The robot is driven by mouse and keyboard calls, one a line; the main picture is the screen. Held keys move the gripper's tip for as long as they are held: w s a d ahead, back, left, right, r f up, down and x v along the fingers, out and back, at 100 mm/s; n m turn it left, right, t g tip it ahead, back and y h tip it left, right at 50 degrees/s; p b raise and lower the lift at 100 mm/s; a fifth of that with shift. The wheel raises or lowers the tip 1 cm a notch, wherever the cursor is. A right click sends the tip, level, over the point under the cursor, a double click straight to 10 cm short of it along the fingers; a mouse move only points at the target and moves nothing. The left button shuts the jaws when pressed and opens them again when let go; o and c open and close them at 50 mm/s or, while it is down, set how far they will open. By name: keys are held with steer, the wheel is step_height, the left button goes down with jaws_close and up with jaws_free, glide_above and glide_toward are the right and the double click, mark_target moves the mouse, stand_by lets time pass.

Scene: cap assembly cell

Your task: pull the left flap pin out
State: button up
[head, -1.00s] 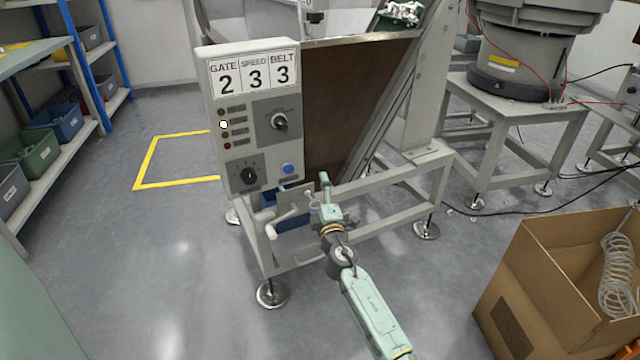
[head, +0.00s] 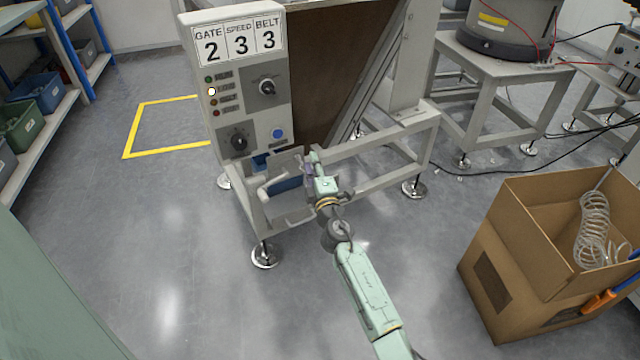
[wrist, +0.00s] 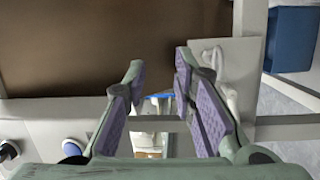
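My gripper (head: 313,166) is beside the frame just right of the control panel. In the wrist view its two purple-padded fingers (wrist: 160,76) are spread apart, with no held object visible between them. A pale grey plate (wrist: 241,52) with a whitish handle-like part (wrist: 217,72) is right of the fingers there, apart from them as far as I can see. In the head view a white cylindrical handle (head: 272,184) sticks out left of my gripper, below the panel. I cannot clearly make out the left flap pin or tell which part it is; my gripper hides some of this area.
The control panel (head: 241,85) reads gate 2, speed 3, belt 3. Grey frame rails (head: 375,146) run close to my gripper. A blue bin (head: 290,185) sits below the panel. A cardboard box (head: 520,255) with coiled tubing stands right. The left floor is mostly clear.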

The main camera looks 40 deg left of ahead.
steer(key=p+v, duration=0.5)
steer(key=v, duration=0.3)
steer(key=shift+f+p, duration=0.3)
steer(key=shift+p, duration=0.1)
steer(key=shift+s, duration=0.1)
steer(key=shift+a+r, duration=0.1)
stand_by(0.6)
